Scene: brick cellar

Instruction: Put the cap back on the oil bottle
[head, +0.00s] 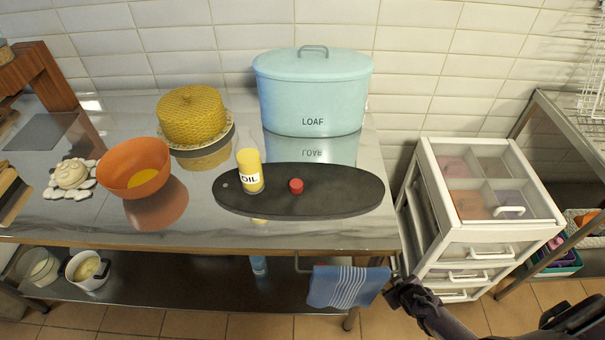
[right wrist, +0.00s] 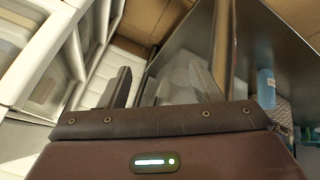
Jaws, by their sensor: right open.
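The oil bottle (head: 250,172), yellow with a white label reading OIL, stands upright on a dark oval board (head: 335,190) on the metal table. The red cap (head: 296,186) lies on the same board, a little right of the bottle and apart from it. My right gripper (head: 396,288) is low in front of the table's right end, beside the blue towel, well away from bottle and cap. In the right wrist view its two fingers (right wrist: 160,85) are spread apart with nothing between them. My left gripper is not in view.
A light blue LOAF bin (head: 312,95) stands behind the board. A striped blue towel (head: 346,286) hangs at the front. A white drawer unit (head: 480,240) stands right of the table.

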